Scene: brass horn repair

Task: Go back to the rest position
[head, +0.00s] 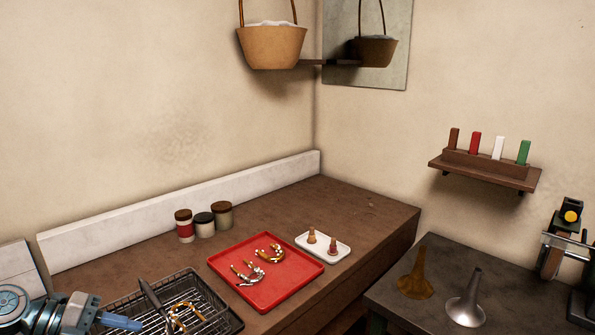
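My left gripper (122,322) shows at the bottom left, low over the front left of a black wire basket (222,302). One bluish finger points right; the rest is cut off or hidden, so I cannot tell whether it is open or shut. I see nothing clearly held in it. My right gripper is not in view. The basket holds brass-coloured pieces (186,312) and a dark-handled tool (150,293). A red tray (290,288) beside it carries two curved brass and silver parts (268,253).
A white tray (340,252) with two small pegs and several jars (222,215) stand on the brown bench (375,212). A grey bench (440,258) at right holds two horn bells (465,308) and a machine (552,258). A planter (272,47) hangs above.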

